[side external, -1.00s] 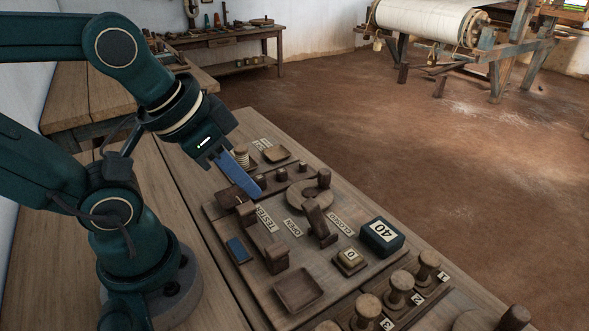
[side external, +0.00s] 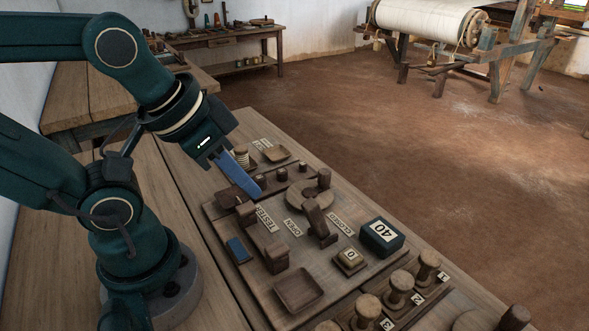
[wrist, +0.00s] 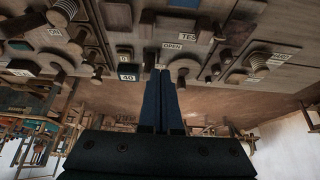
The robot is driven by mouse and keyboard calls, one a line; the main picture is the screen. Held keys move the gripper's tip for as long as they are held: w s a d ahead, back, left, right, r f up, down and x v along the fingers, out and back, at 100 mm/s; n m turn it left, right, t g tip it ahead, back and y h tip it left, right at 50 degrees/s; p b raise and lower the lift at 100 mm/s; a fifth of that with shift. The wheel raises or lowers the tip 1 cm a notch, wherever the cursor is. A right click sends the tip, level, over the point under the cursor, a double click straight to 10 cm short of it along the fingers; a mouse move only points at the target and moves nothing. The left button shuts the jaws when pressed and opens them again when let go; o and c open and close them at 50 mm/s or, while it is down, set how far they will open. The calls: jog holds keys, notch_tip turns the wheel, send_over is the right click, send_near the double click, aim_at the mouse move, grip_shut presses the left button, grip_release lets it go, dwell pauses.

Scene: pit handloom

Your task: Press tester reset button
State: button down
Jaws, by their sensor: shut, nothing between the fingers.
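My gripper (side external: 256,190) is shut and empty. Its long blue fingers point down and to the right over the far left part of the wooden board, near a row of small dark pegs. The fingers also show closed together in the wrist view (wrist: 160,77). A beige button marked 0 (side external: 350,257) sits on a small wooden base, right of and nearer than the fingertips, and clearly apart from them. A dark teal box marked 40 (side external: 388,229) stands beside it. A TESTER label (side external: 267,218) lies on the board's left part. Whether the fingertips touch anything is unclear.
The board carries a round wooden disc with a lever (side external: 321,225) between OPEN and CLOSED labels, a blue block (side external: 239,249), upright wooden blocks and a shallow tray (side external: 298,289). Numbered spools (side external: 398,288) stand at the near right. A thread spool (side external: 241,157) is behind the gripper.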

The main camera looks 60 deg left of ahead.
jog(key=w+a+r+t+y, duration=0.1)
jog(key=w+a+y, duration=0.2)
jog(key=w+a, duration=0.15)
jog(key=m+t+h, duration=0.2)
jog(key=m+t, duration=0.1)
jog(key=m, duration=0.5)
send_over(345, 258)
notch_tip(345, 258, down, 3)
jog(key=shift+f, duration=0.1)
jog(key=shift+f, duration=4.3)
